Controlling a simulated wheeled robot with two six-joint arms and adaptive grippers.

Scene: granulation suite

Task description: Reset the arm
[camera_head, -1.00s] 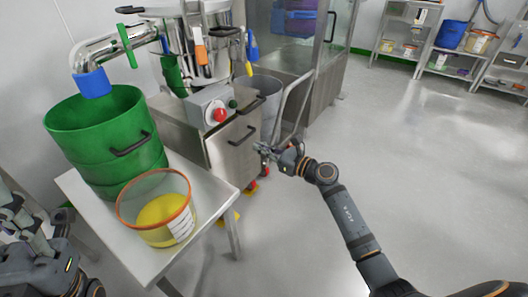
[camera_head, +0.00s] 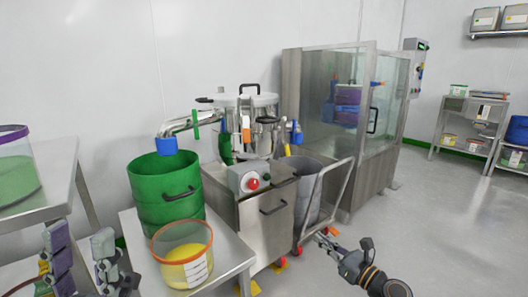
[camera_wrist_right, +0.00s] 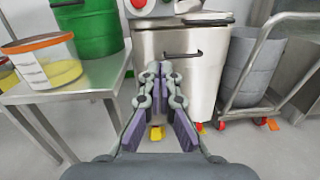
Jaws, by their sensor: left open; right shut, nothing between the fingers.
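My left gripper (camera_head: 80,245) is at the lower left of the head view, its two fingers spread apart with nothing between them. My right gripper (camera_head: 328,243) is at the lower middle right of the head view, in front of the grey bin's cart and apart from it. In the right wrist view its fingertips (camera_wrist_right: 160,72) are together and empty, in front of the steel machine cabinet (camera_wrist_right: 176,75). Part of my right arm is cut off by the lower edge of the head view.
A steel table (camera_head: 232,256) holds a green drum (camera_head: 165,205) and a clear tub of yellow material (camera_head: 185,262). Another table (camera_head: 62,165) with a green-filled tub (camera_head: 17,175) stands at left. A wheeled grey bin (camera_head: 308,195) stands beside the machine. Floor at right is clear.

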